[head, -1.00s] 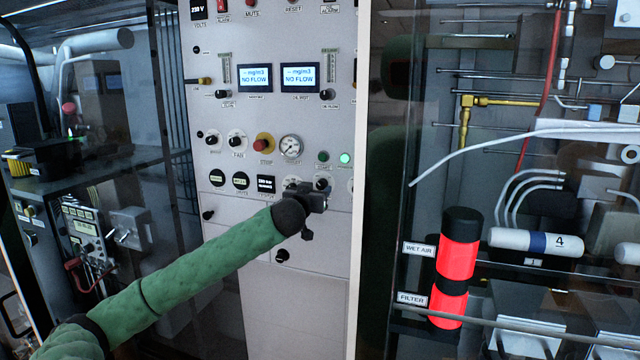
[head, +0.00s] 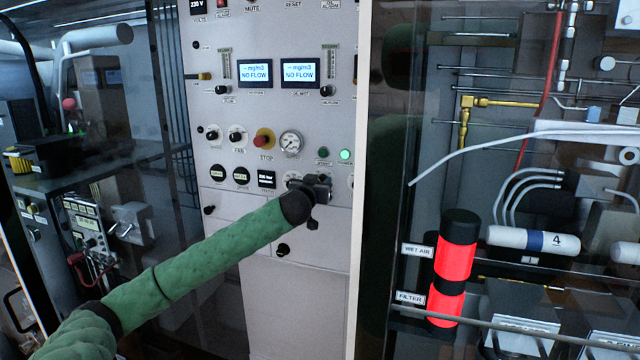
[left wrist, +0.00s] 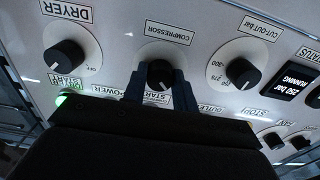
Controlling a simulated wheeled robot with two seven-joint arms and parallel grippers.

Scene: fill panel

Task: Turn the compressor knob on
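The compressor knob (left wrist: 160,74) is black, on a white dial under the COMPRESSOR label, in the middle of the left wrist view. The two dark fingers of my left gripper (left wrist: 160,89) stand one on each side of it, very near its sides. I cannot tell if they press on it. Which way its pointer faces is unclear. In the head view my left gripper (head: 316,188) is at the lower part of the white control panel (head: 222,120) and hides the knob. My right gripper is not in view.
A red stop button (head: 264,138), a gauge (head: 291,142) and a lit green lamp (head: 346,155) are above. A glass-fronted cabinet with a red-banded cylinder (head: 455,255) stands right.

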